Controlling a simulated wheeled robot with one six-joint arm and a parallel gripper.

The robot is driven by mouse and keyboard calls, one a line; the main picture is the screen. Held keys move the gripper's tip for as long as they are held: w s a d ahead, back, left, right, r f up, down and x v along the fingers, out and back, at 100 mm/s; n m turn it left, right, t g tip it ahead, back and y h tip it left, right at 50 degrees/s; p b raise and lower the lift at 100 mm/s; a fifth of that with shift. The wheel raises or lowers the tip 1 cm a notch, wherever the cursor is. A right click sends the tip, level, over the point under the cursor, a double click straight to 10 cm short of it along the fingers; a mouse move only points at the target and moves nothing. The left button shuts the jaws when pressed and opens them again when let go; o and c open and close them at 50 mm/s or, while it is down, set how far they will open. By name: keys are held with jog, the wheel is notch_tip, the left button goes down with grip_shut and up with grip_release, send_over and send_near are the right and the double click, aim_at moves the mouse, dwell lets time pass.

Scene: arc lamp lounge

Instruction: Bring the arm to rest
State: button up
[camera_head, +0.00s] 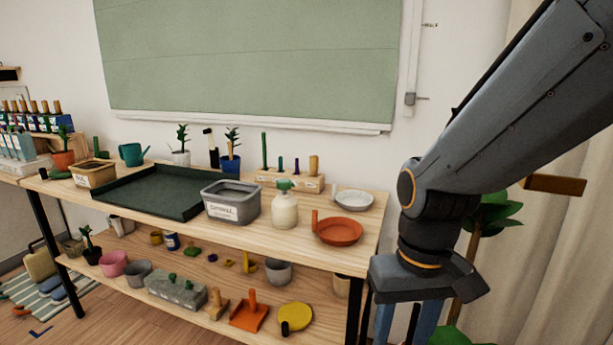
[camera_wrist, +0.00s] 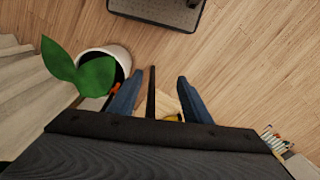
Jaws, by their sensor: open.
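My arm comes in from the upper right of the head view and bends down, so that my gripper (camera_head: 405,325) points at the floor beside the right end of the wooden bench (camera_head: 345,255). In the wrist view my gripper (camera_wrist: 156,98) has its two blue fingers apart. Nothing is held between them. The fingertips are cut off by the lower edge of the head view.
A potted plant with green leaves (camera_head: 497,215) stands right behind my gripper; its white pot shows in the wrist view (camera_wrist: 118,55). The bench holds an orange dish (camera_head: 340,232), a spray bottle (camera_head: 285,210) and a dark tray (camera_head: 150,200). Wooden floor (camera_wrist: 240,70) lies open below.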

jog(key=d+r+m+p, duration=0.1)
jog(key=d+r+p, duration=0.3)
jog(key=p, duration=0.5)
jog(key=shift+s+d+r, duration=0.25)
jog(key=shift+s+r, duration=0.05)
jog(key=shift+r, duration=0.3)
dwell(1.2)
